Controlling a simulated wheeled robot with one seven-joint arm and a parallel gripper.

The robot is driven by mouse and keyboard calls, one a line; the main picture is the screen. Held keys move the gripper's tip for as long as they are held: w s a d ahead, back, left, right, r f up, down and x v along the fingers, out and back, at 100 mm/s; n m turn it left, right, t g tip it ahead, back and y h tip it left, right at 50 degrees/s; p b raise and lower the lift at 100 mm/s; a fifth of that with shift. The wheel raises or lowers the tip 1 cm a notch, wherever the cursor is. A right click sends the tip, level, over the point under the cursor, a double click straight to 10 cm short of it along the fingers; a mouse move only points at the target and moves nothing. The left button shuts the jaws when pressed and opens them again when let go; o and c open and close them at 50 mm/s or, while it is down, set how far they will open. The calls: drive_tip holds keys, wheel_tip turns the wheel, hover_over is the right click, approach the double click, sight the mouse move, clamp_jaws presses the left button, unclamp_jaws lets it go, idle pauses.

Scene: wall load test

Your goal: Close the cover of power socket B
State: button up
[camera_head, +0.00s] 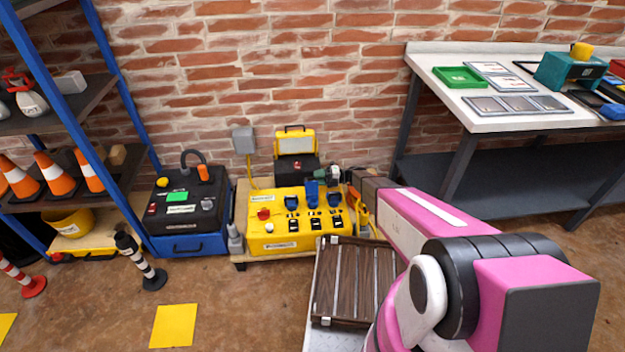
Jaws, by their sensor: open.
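The yellow power box (262,238) stands on a low wooden pallet by the brick wall. Three blue sockets sit in a row on its top, above black switches. The middle socket's blue cover (312,187) stands raised. The left socket (291,204) and right socket (334,200) look lower, with covers apparently down. Their letters are too small to read, so I cannot tell which is B. My pink arm reaches in from the lower right. My gripper (330,176) appears small behind the right socket, right of the raised cover. It is open; contact is unclear.
A black-topped blue case (188,243) stands left of the box. A yellow-black case (294,142) is behind it. A brown slatted lid (350,280) lies in front. A workbench (520,122) is at right, a shelf with cones at left.

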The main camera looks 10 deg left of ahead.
sight(313, 182)
drive_tip(key=shift+x, duration=1.4)
clamp_jaws()
drive_tip(key=shift+s, duration=0.1)
drive_tip(key=shift+s+d+r+n, duration=0.2)
drive_tip(key=shift+s+n, duration=0.4)
drive_tip(key=shift+n, duration=0.65)
drive_tip(key=shift+s+d+r+n, duration=0.15)
drive_tip(key=shift+s+r+n, duration=0.3)
drive_tip(key=shift+n, duration=0.75)
drive_tip(key=shift+s+d+r+n, duration=0.15)
drive_tip(key=shift+s+n, duration=0.55)
drive_tip(key=shift+n, duration=0.55)
